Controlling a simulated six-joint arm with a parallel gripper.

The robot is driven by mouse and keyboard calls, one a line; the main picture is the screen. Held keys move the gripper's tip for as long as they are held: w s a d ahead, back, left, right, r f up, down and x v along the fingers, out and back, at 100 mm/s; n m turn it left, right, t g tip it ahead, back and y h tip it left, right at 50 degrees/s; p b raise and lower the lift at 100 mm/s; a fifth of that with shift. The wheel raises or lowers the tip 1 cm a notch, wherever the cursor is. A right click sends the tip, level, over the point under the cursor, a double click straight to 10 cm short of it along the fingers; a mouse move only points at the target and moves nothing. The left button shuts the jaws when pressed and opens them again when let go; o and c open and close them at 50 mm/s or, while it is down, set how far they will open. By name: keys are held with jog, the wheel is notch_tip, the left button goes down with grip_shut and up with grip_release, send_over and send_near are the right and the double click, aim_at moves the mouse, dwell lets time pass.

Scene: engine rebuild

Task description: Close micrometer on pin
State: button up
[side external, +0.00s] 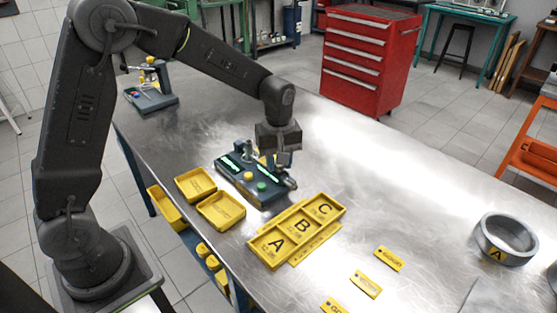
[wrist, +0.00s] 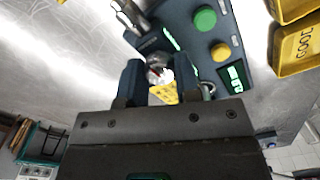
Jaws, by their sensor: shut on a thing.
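The micrometer station is a dark blue box (side external: 225,175) with lit green displays, a green button and a yellow button; it also shows in the wrist view (wrist: 183,22). A silvery cylindrical micrometer part (side external: 291,183) sticks out at its right end, and shows at the upper left of the wrist view (wrist: 128,12). My gripper (side external: 283,160) is low over the station, beside this part. In the wrist view its fingers (wrist: 160,72) are shut on a small shiny round metal piece, seen end-on, which looks like the pin (wrist: 155,67). Its contact with the micrometer is hidden.
A yellow tray (side external: 340,212) marked A, B and C lies in front of the station. Two yellow bins (side external: 220,210) stand to its left. Loose yellow tags (side external: 366,285) and a grey ring (side external: 484,236) lie to the right.

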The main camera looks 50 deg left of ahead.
dwell(0.4)
jog(key=o, duration=0.9)
notch_tip(320, 180, up, 14)
jog(key=shift+f, duration=0.1)
